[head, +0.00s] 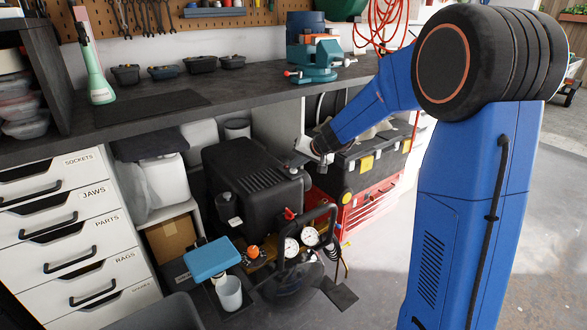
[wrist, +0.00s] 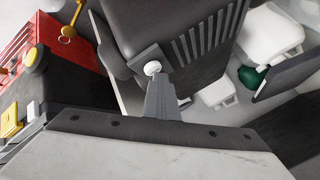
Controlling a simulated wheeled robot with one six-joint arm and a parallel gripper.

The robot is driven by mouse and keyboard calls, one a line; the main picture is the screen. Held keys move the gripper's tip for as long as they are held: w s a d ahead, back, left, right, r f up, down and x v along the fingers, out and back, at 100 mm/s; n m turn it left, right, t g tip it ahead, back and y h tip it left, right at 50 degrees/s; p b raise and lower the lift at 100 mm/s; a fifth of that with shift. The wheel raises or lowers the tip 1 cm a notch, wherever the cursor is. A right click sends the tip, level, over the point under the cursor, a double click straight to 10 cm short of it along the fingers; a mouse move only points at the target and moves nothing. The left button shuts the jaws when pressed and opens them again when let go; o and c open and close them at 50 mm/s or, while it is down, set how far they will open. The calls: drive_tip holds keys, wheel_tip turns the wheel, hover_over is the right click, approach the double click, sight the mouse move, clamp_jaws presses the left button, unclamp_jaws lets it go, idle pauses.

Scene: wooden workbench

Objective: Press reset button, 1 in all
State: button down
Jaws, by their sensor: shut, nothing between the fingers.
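The black machine housing (head: 255,180) with a slatted top stands under the workbench; it also fills the upper middle of the wrist view (wrist: 165,30). A small round white button (wrist: 152,68) sits on a dark square plate on that housing in the wrist view; it looks like the reset button, but I see no label. My gripper (head: 297,158) is at the housing's right end in the head view, where the button is hidden. In the wrist view my shut, empty fingertips (wrist: 160,78) are right at the button; I cannot tell whether they touch it.
A red tool chest (head: 370,205) with a black and yellow case stands just right of my gripper. The workbench top (head: 250,85) overhangs the housing. Gauges (head: 291,247), a black tube handle and a blue pad (head: 211,258) are in front. Open floor lies at right.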

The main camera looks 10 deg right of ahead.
sight(296, 171)
idle(0.4)
drive_tip(key=shift+r, duration=1.2)
drive_tip(key=shift+r, duration=2.5)
